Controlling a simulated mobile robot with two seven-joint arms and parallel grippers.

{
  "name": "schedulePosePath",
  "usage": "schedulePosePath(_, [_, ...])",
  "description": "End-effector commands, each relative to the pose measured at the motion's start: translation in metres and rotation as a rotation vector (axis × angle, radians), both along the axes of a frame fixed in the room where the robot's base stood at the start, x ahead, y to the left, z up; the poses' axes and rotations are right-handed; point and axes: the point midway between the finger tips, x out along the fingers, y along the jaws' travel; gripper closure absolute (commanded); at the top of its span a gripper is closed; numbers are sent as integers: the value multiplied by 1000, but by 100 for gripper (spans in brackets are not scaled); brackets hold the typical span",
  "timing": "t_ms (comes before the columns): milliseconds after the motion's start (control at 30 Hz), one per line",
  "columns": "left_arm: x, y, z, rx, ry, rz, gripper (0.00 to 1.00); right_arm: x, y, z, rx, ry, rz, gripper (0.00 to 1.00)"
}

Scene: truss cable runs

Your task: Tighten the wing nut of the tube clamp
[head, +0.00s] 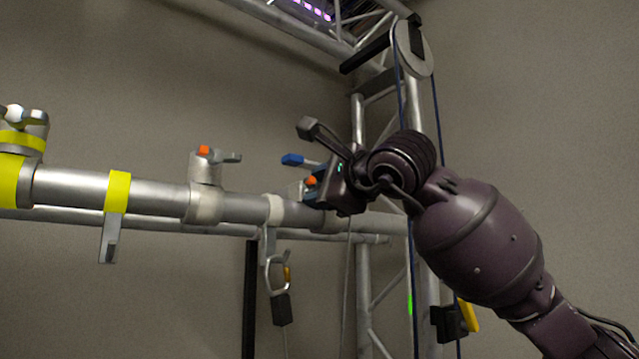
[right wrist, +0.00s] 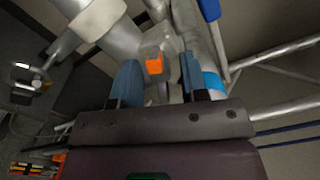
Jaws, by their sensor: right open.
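A grey tube clamp with an orange-tipped top (head: 311,181) sits on the horizontal silver tube, partly hidden by my right gripper (head: 318,190) in the head view. In the right wrist view, the orange tip (right wrist: 154,65) shows between the two blue-grey fingers of my right gripper (right wrist: 158,80). The fingers are apart, one on each side of the clamp top, with a gap visible around the orange tip. Whether they touch it and the exact wing nut shape are unclear. My left gripper is not in view.
Another clamp with an orange tip and grey lever (head: 205,170) stands further left on the tube (head: 155,194). Yellow tape (head: 118,190) wraps the tube. A blue-ended lever (head: 293,160) is just behind my gripper. A carabiner (head: 277,273) hangs below. A truss upright and pulley (head: 412,48) stand behind.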

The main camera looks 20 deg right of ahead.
Motion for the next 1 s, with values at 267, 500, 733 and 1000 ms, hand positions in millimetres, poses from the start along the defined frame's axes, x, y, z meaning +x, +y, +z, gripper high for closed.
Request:
schedulePosePath(267, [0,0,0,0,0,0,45,4,1,0,0,-1,0,60])
schedulePosePath(500, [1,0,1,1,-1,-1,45,4,1,0,0,-1,0,83])
schedulePosePath(733, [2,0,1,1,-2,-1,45,4,1,-1,1,0,0,100])
schedulePosePath(1000, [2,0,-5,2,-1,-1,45,4,1,-2,44,17,0,100])
